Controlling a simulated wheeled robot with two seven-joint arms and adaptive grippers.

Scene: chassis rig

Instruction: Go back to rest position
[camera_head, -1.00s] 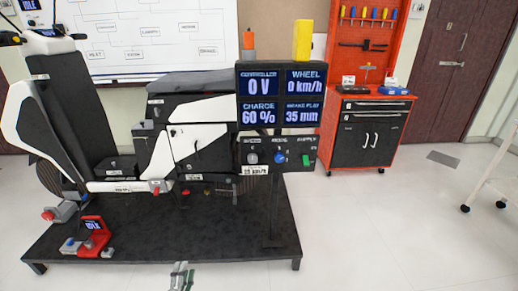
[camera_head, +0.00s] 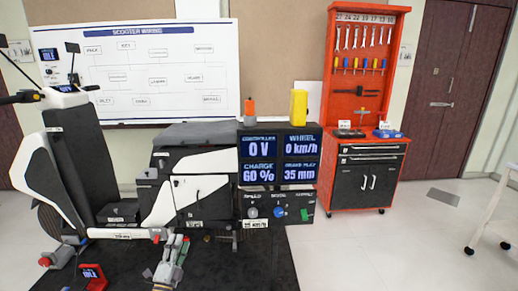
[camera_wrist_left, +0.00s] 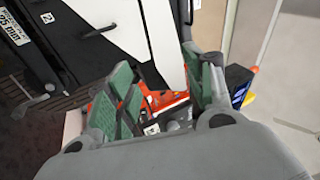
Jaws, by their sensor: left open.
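My left gripper (camera_head: 177,243) is at the lower left of the head view, in front of the scooter rig and above its dark platform. In the left wrist view its green-padded fingers (camera_wrist_left: 160,80) are spread apart, with nothing held between them. The scooter rig (camera_head: 200,188), with white and black panels, stands behind the gripper. I cannot tell how close the fingers are to its panels. My right gripper is in neither view.
A display panel (camera_head: 280,158) stands at the rig's right, with a switch box (camera_head: 278,209) below. A small red stand (camera_head: 92,278) is left of my gripper. An orange tool cabinet (camera_head: 367,170) is at the back right. The white floor (camera_head: 390,250) right of the platform is clear.

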